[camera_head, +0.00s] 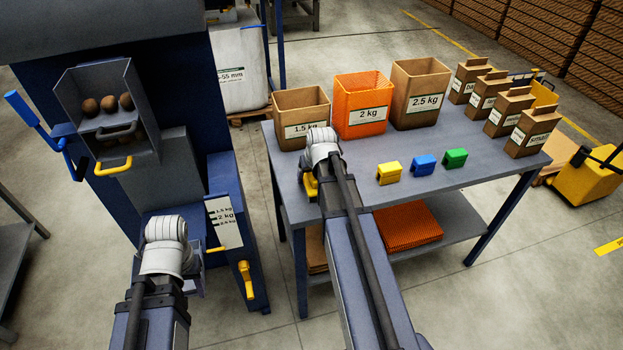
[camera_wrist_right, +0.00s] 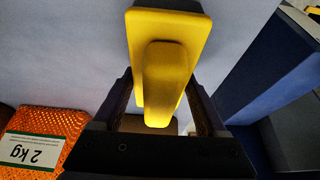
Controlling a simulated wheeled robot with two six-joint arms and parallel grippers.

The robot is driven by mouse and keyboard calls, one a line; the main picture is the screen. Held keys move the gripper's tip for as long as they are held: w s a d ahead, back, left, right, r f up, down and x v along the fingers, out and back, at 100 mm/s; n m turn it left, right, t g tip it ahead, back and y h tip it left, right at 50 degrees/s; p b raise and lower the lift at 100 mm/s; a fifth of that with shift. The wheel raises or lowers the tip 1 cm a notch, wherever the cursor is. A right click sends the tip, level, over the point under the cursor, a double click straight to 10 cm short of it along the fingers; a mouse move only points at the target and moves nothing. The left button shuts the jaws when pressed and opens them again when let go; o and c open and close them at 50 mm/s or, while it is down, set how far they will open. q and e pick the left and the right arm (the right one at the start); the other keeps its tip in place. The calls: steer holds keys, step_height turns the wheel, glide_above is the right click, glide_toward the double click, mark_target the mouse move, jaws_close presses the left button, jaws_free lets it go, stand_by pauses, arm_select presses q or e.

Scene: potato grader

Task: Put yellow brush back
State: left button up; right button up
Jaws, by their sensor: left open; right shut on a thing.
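My right gripper (camera_wrist_right: 163,110) is shut on the yellow brush (camera_wrist_right: 168,70), with one finger on each side of its raised grip. In the head view a small yellow part of the brush (camera_head: 311,185) shows under my right wrist, at the left end of the grey table (camera_head: 370,150). The rest is hidden by my arm, and I cannot tell whether the brush touches the tabletop. My left gripper (camera_head: 196,284) is open beside the blue machine, mostly hidden behind its white wrist.
Yellow (camera_head: 389,173), blue (camera_head: 423,167) and green (camera_head: 455,158) blocks sit on the table right of my right gripper. A 1.5 kg box (camera_head: 300,118), an orange 2 kg box (camera_head: 362,104) and a 2.5 kg box (camera_head: 420,92) stand behind. The blue machine (camera_head: 225,185) stands left.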

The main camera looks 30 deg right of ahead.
steer(key=shift+f, duration=0.2)
steer(key=o, duration=1.2)
steer(key=shift+o, duration=0.2)
steer(key=shift+r, duration=0.2)
steer(key=p+v, duration=1.1)
steer(key=v, duration=0.1)
steer(key=shift+s, duration=0.1)
steer(key=shift+a, duration=0.15)
